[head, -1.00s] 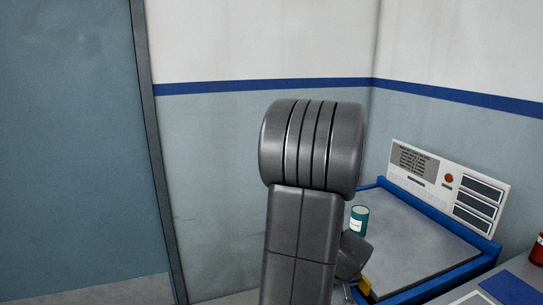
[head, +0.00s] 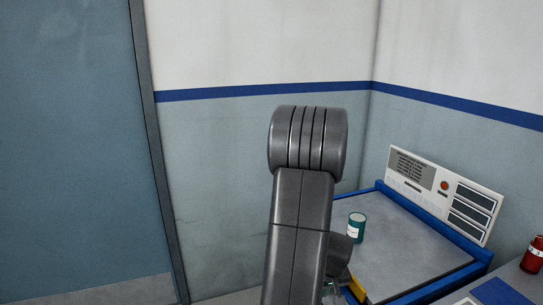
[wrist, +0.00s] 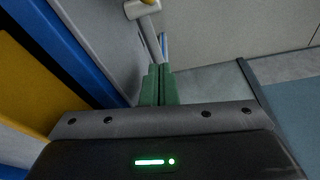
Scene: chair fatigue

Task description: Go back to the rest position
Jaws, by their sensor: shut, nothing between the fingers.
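My gripper (wrist: 160,84) shows in the wrist view with its two green fingers together and nothing between them. In the head view my grey arm stands upright in the middle and hides most of the gripper.
A blue-edged table (head: 479,263) stands at the right with a teal can (head: 357,230) on its grey top. A white panel (head: 446,195) with a red button stands at its back. A red container (head: 532,258) is at the right edge. A blue-grey door (head: 65,140) is at the left.

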